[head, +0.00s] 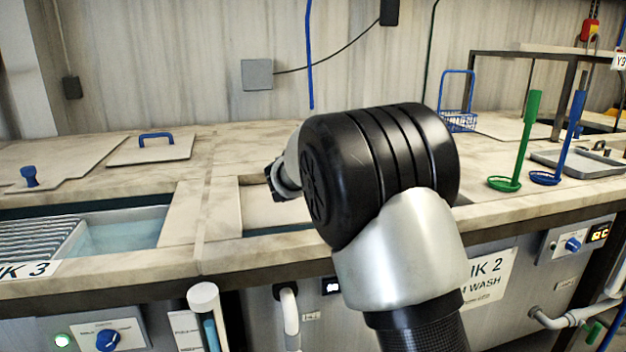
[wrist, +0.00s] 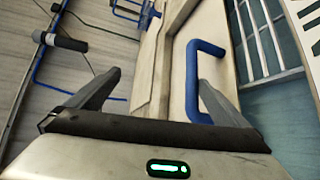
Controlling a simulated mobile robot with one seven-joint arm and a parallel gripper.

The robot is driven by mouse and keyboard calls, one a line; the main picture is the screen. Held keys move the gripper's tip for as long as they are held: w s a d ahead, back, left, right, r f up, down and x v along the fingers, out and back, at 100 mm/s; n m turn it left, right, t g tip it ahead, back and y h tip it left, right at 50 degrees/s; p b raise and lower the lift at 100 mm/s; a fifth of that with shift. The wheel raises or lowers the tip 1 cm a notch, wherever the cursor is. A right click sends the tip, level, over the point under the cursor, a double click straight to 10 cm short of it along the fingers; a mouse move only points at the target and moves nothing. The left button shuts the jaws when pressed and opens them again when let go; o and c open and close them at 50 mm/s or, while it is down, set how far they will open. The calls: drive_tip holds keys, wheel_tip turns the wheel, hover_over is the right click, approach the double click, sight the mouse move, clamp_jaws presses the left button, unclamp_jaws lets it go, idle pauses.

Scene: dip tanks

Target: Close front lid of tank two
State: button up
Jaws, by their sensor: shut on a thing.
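In the wrist view, a pale lid (wrist: 173,88) with a blue loop handle (wrist: 191,80) lies below my gripper (wrist: 157,85). The fingers stand on either side of the handle's near bar, with the right finger inside the loop. The left finger's contact is not clear. Tank two's open water with a slatted rack (wrist: 262,45) shows just right of the lid. In the head view, my arm hides the handle and most of tank two. A pale panel (head: 283,214) shows left of my arm, and the tank two sign (head: 491,277) is partly covered.
Tank three (head: 125,232) stands open at the left, with a handled lid (head: 150,148) behind it. A green ladle (head: 530,140), a blue ladle (head: 570,140), a blue basket (head: 459,120) and a metal tray (head: 580,163) stand on the right counter.

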drive_tip(key=shift+s+a+r+b, duration=0.4)
drive_tip(key=shift+s+a+r, duration=0.15)
drive_tip(key=shift+s+a, duration=0.3)
drive_tip(key=shift+s+a+r+b, duration=0.4)
drive_tip(key=shift+s+a+r, duration=0.1)
drive_tip(key=shift+s+a, duration=0.3)
drive_tip(key=shift+v, duration=0.85)
drive_tip(key=c, duration=1.2)
drive_tip(key=f+b+v, duration=0.2)
drive_tip(key=b+v, duration=0.1)
drive_tip(key=v, duration=0.6)
drive_tip(key=shift+s+r, duration=0.45)
drive_tip(key=shift+s, duration=0.1)
drive_tip(key=shift+d+f, duration=0.1)
